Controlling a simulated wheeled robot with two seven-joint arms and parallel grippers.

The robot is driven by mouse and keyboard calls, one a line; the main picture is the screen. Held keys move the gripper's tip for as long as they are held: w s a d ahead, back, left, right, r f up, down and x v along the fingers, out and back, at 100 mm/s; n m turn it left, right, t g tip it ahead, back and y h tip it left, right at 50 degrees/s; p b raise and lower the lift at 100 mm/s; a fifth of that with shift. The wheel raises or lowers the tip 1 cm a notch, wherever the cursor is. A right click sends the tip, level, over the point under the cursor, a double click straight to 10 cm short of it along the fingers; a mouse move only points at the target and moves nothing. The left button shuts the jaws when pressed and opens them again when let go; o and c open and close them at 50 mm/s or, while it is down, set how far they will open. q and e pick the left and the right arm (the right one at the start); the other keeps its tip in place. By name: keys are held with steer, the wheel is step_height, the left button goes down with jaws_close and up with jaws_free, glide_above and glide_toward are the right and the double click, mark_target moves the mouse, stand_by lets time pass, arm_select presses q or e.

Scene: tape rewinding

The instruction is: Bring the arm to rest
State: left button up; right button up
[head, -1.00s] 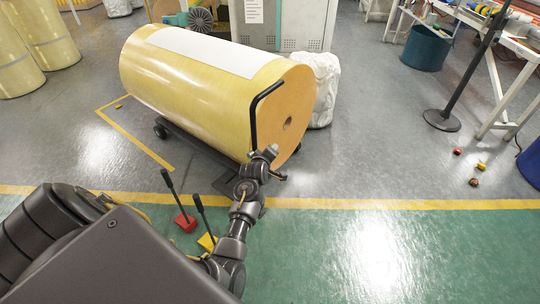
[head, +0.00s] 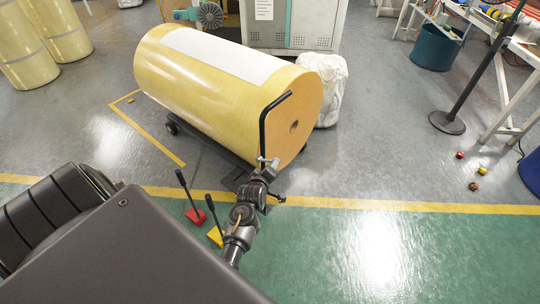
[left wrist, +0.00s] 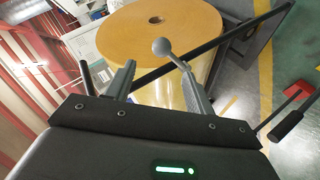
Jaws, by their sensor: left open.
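My left gripper (head: 268,163) is at the near end of the black cart handle (head: 264,128), close to its lower part in the head view. In the left wrist view the two fingers of my left gripper (left wrist: 145,82) stand apart with nothing clearly held. The black handle bar (left wrist: 240,32) crosses beyond the fingers; I cannot tell whether they touch it. A grey rod with a round knob (left wrist: 162,46) shows at the right finger. The large yellow roll (head: 205,90) lies on a low dark cart. My right gripper is in neither view.
A red pedal-like block (head: 195,216) and a yellow one (head: 216,237), each with a black lever, stand beside my left forearm. A white wrapped bundle (head: 325,88) is behind the roll. A post with a round base (head: 447,122) stands right. The green floor at right is clear.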

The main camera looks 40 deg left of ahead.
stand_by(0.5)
arm_select(q)
steer(key=s+d+f+m+g+h, duration=0.1)
steer(key=d+f+m, duration=0.25)
steer(key=f, duration=0.25)
steer(key=s+d+f+m+h, duration=0.1)
steer(key=d+f+m, duration=0.2)
steer(key=f+m, duration=0.15)
steer(key=s+d+f+m+g+h, duration=0.1)
steer(key=s+d+f+m+g, duration=0.15)
steer(key=s+f, duration=0.45)
steer(key=s+d+f+m+g+h, duration=0.1)
steer(key=s+d+f+m, duration=0.25)
steer(key=s+f, duration=0.4)
steer(key=s+f+m+g, duration=0.1)
steer(key=s+f, duration=0.3)
steer(key=s, duration=0.6)
steer(key=s+a+f+m+g, duration=0.1)
steer(key=s+f+g, duration=0.2)
steer(key=s, duration=0.8)
steer(key=s+a+f+m+g, duration=0.1)
steer(key=s+f, duration=0.4)
steer(key=s, duration=0.5)
steer(key=shift+s+a+f+m+g, duration=0.2)
steer(key=shift+f+m+g, duration=0.1)
steer(key=shift+m+g, duration=0.4)
steer(key=shift+s, duration=0.1)
